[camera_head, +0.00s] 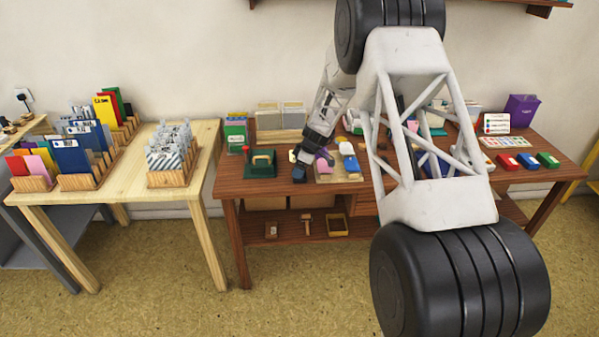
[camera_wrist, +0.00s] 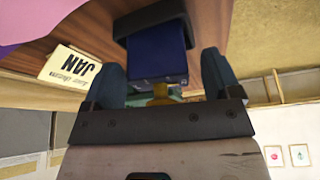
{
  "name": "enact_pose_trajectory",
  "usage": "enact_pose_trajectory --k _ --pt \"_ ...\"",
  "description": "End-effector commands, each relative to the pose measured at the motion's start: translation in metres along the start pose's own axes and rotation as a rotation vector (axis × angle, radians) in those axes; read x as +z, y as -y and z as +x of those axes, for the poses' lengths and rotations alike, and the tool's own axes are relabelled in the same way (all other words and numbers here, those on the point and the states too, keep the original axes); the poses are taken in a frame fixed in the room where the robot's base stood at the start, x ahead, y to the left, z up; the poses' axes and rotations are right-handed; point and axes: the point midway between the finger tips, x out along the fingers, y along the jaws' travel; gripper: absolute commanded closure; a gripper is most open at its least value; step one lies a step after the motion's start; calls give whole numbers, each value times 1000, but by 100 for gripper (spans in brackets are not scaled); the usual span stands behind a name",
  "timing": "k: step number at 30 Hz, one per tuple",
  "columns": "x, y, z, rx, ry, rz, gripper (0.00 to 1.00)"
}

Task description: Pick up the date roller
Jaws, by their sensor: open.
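In the wrist view, a dark blue block with a black end (camera_wrist: 157,50) lies between my gripper's (camera_wrist: 162,82) two dark blue-grey fingers; it looks like the date roller. A gap shows beside it, and I cannot tell whether either finger touches it. A brass-coloured piece (camera_wrist: 161,92) sits close to my gripper's palm. In the head view, a small dark blue object (camera_head: 299,174), likely the same roller, stands on the brown table just below my gripper (camera_head: 302,157). My gripper is open. The roller's far side is hidden.
A green-based stamp holder (camera_head: 261,164) stands left of my gripper. A tray with purple, white and blue items (camera_head: 338,176) is close on the right. A card reading JAN (camera_wrist: 70,66) lies nearby. Bare brown table (camera_head: 240,187) shows at the front left.

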Motion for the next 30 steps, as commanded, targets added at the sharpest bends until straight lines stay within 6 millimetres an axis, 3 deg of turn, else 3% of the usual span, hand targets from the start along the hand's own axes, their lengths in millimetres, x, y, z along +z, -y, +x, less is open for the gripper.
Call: enact_pose_trajectory --k 14,27,30 --pt "0 0 0 0 0 0 17" --pt "0 0 -1 1 0 -1 80" --pt "0 0 -1 1 0 -1 80"
